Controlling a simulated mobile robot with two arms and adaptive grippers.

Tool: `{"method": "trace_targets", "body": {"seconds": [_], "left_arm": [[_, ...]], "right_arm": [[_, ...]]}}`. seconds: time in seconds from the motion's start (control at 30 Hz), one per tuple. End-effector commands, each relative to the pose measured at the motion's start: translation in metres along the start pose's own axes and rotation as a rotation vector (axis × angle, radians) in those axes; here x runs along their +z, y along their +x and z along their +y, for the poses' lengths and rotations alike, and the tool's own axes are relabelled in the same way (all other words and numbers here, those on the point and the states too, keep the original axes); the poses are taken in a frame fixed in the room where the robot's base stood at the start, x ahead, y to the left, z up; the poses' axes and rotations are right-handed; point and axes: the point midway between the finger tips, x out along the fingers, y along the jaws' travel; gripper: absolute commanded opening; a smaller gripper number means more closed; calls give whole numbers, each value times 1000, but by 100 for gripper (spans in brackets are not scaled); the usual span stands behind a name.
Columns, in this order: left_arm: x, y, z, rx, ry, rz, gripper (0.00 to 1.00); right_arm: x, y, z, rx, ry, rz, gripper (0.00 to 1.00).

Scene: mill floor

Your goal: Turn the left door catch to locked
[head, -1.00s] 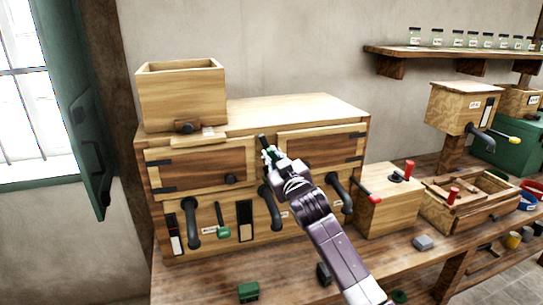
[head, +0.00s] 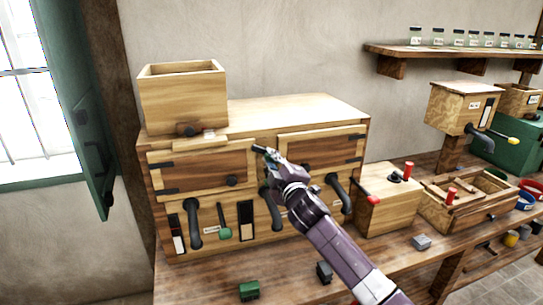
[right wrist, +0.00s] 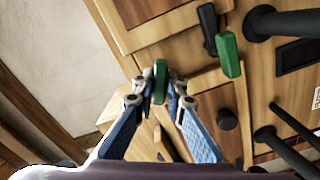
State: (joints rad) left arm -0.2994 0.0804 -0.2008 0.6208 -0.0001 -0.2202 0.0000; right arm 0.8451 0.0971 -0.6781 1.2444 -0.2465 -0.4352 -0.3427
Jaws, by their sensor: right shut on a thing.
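The wooden cabinet (head: 300,110) has a left door (head: 205,168) and a right door (head: 320,150). My right gripper (head: 268,158) is at the seam between these doors, near the upper edge. In the right wrist view my right gripper (right wrist: 160,85) is shut on a green catch handle (right wrist: 160,72), with a finger on each side. The catch's base is hidden by the fingers. A second green grip (right wrist: 228,55) beside a black piece (right wrist: 207,18) is apart from the fingers. The left door's knob (right wrist: 227,119) is to the right of the fingers. My left gripper is out of view.
Black handles (head: 192,222) and a green-tipped lever (head: 224,233) stick out below the doors. An open wooden box (head: 182,100) stands on the cabinet top. A box with a red-tipped lever (head: 385,210) stands to the right. Small blocks (head: 249,290) lie on the bench.

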Motion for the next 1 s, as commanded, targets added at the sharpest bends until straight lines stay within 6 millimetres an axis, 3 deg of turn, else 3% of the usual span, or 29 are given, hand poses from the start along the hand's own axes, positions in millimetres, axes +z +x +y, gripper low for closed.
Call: {"method": "trace_targets", "body": {"seconds": [0.5, 1.0], "left_arm": [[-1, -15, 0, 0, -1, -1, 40], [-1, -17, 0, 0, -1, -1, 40]], "right_arm": [[0, 0, -2, -2, -380, 0, 0], [1, 0, -4, -2, -472, 0, 0]]}}
